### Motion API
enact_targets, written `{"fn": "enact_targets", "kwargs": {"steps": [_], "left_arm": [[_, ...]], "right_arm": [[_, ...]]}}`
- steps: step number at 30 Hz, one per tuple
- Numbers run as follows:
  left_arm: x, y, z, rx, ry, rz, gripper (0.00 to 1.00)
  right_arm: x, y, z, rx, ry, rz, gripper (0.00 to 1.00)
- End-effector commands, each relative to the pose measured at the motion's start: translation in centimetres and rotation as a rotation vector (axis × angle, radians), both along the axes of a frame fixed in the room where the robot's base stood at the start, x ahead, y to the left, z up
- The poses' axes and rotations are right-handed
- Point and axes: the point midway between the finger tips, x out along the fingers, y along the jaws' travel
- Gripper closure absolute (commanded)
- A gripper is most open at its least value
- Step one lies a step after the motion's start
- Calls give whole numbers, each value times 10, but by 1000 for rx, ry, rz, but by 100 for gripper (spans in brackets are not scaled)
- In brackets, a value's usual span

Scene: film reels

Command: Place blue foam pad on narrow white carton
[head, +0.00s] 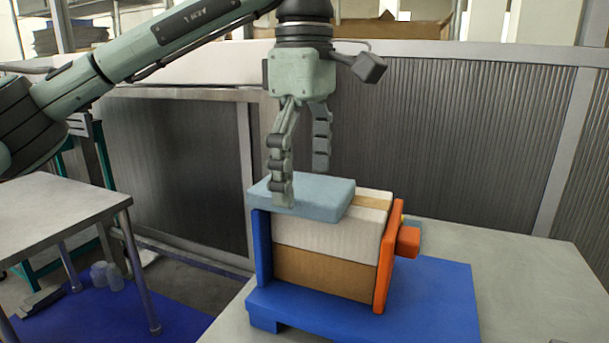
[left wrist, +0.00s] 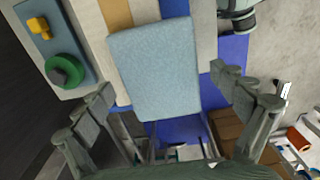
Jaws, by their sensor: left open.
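The blue foam pad (head: 315,189) lies flat on the left part of a white carton (head: 325,238) with a tan strip along its top. The pad's left end reaches over a blue upright plate. The white carton rests on a brown carton (head: 320,272). My left gripper (head: 302,185) is open and points down at the pad, one finger in front of its near side and one towards its far side. In the left wrist view the pad (left wrist: 155,65) lies between the spread fingers (left wrist: 165,88), with gaps at both sides. My right gripper does not show clearly in either view.
The cartons stand on a blue base (head: 365,310) between the blue plate (head: 262,235) and an orange plate (head: 388,260) with a knob. A grey table (head: 535,290) has free room at right. Another table (head: 55,210) stands at left. A corrugated panel (head: 450,130) stands behind.

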Motion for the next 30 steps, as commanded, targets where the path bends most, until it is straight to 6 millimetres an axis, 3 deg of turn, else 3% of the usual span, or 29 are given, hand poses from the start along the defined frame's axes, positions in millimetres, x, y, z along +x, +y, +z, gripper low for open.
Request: {"fn": "enact_targets", "kwargs": {"steps": [5, 10, 12, 18, 30], "left_arm": [[0, 0, 6, 0, -1, 1, 4], [1, 0, 33, 0, -4, 2, 4], [1, 0, 46, 1, -4, 3, 4], [1, 0, 72, 2, -2, 1, 4], [0, 0, 77, 0, 1, -1, 4]], "right_arm": [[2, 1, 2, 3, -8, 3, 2], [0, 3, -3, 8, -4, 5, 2], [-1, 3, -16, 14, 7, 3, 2], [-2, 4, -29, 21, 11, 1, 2], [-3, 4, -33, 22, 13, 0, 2]]}}
